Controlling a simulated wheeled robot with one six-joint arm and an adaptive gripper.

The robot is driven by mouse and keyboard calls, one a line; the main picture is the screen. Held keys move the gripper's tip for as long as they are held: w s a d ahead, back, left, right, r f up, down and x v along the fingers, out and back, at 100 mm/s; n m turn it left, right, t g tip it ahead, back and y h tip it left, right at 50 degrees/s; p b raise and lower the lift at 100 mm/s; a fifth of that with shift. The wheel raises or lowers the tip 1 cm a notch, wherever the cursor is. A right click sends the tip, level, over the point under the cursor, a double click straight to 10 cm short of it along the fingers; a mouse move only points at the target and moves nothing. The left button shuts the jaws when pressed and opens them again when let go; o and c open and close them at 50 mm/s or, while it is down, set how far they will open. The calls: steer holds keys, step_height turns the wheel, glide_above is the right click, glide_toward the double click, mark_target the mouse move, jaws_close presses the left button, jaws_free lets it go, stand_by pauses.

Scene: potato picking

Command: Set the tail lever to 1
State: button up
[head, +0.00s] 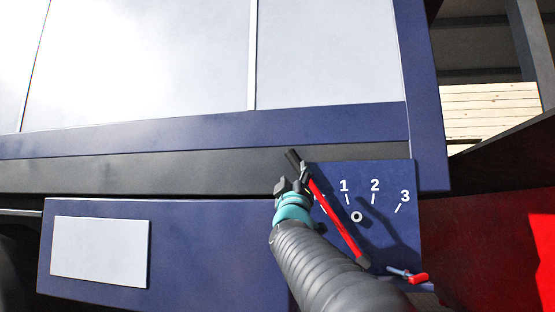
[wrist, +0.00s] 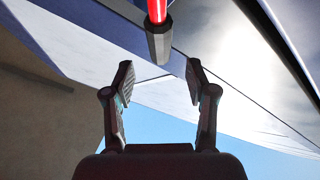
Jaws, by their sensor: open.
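The tail lever (head: 335,219) is a red bar with a dark grip at its upper end and a dark foot at the lower right. It leans up and left across the blue scale panel (head: 387,232), left of the mark for 1. The panel shows 1, 2 and 3; a further mark on the left is partly hidden by the lever and my arm. My gripper (head: 292,185) is beside the lever's upper part. In the wrist view, my open gripper (wrist: 159,75) is empty, with the lever's dark end (wrist: 159,42) just beyond the fingertips, centred between them.
A small red handle (head: 417,278) and a blue-grey one (head: 398,271) stick out below the panel. A blue machine frame (head: 200,136) with pale panels is above. A red and dark structure (head: 500,240) stands at the right. A white plate (head: 100,252) is at lower left.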

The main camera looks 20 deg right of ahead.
mark_target(295, 165)
steer(key=p+x, duration=0.2)
steer(key=x, duration=0.6)
jaws_close()
